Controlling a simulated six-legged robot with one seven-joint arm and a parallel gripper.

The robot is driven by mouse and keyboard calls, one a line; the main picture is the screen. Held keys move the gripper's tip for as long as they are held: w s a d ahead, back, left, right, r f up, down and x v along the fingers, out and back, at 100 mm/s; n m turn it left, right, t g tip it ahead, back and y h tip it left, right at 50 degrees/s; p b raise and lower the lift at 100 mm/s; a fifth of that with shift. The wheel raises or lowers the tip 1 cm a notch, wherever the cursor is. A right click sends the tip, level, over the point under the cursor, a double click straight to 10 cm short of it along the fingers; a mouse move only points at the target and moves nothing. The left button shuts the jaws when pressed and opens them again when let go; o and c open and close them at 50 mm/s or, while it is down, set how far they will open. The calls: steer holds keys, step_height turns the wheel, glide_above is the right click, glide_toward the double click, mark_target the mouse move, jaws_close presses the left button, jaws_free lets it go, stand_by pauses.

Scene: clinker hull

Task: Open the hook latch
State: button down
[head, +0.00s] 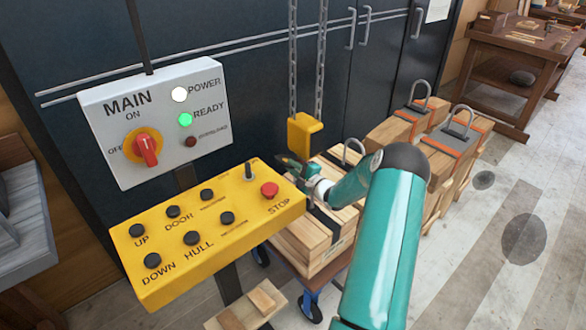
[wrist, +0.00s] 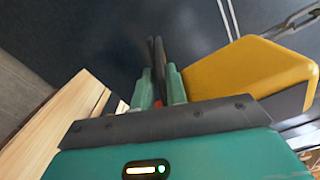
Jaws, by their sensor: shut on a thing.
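A yellow hook block (head: 304,135) hangs on two chains in front of the dark cabinets. In the wrist view the block (wrist: 250,75) fills the right side. My gripper (head: 284,166) is just below and left of the block in the head view, behind the yellow control box. In the wrist view my gripper (wrist: 157,72) has its dark fingertips close together, left of the block. A small red piece (wrist: 158,103) shows low between the fingers, seemingly the hook latch; most of it is hidden. The hook itself is not clearly visible.
The yellow control box (head: 208,235) with buttons and a lever stands close in front. The grey MAIN panel (head: 157,119) is behind it. Strapped timber stacks (head: 315,240) with lifting shackles lie below and right. Open floor (head: 490,250) is at the right.

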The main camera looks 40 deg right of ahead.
steer(key=shift+r, duration=0.2)
steer(key=c, duration=1.6)
jaws_free()
steer(key=shift+o, duration=0.3)
steer(key=shift+f, duration=0.1)
steer(key=s, duration=1.3)
steer(key=shift+s+d, duration=0.2)
steer(key=shift+s, duration=0.2)
